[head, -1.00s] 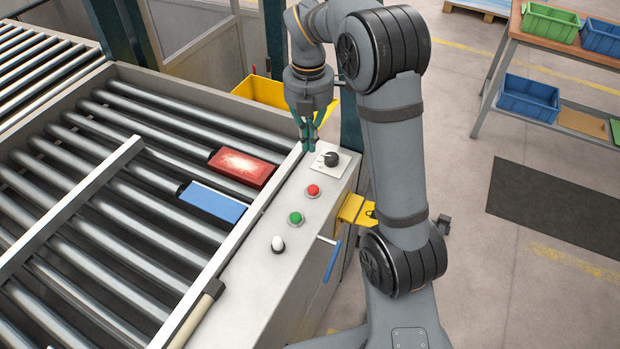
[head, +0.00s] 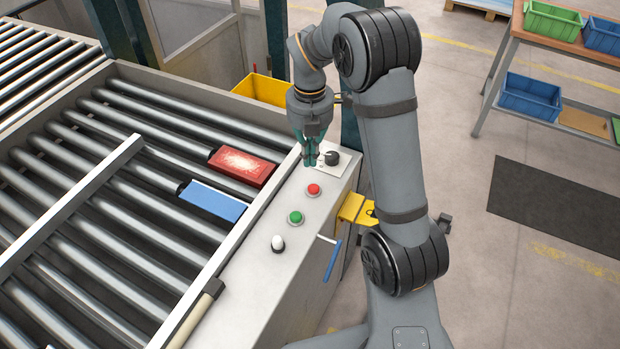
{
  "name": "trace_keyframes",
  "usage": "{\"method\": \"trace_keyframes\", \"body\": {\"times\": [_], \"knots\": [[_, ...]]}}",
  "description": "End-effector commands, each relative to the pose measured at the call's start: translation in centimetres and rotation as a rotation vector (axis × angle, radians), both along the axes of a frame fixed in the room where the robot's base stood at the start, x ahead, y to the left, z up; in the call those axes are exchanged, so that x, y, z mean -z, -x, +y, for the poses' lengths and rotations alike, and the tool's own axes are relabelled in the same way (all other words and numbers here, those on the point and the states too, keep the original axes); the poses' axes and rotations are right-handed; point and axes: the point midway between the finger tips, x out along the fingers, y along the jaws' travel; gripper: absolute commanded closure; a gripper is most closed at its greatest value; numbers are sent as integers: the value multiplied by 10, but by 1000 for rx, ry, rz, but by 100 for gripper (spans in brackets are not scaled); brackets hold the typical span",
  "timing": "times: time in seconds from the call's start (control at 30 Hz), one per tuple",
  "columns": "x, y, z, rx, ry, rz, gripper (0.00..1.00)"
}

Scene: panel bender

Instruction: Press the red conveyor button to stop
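The red button (head: 313,189) sits on the top of the grey control panel (head: 262,262), nearest of the round buttons to the black rotary knob (head: 331,158). A green button (head: 295,217) and a white button (head: 278,243) lie in line below it. My gripper (head: 310,163) points down just above and left of the knob plate, close to the red button but apart from it in the picture. Its fingers look close together with nothing visible between them. Its exact height above the panel is hard to tell.
The roller conveyor (head: 130,285) lies left, with a red block (head: 243,165) and a blue block (head: 213,201) on its rollers. A hammer-like handle (head: 200,308) rests along the panel's left edge. A blue lever (head: 332,260) sticks out at the panel's right side.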

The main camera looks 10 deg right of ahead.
Motion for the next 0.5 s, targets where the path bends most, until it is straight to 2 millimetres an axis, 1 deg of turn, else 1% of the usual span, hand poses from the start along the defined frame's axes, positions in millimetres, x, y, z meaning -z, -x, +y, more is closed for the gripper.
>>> {"method": "trace_keyframes", "body": {"times": [0.03,0.2,0.4,0.5], "knots": [[11,1,0,0,1,6,100],[45,1,0,0,0,6,100],[72,1,0,1,0,3,100],[80,1,-1,1,1,2,100]]}}
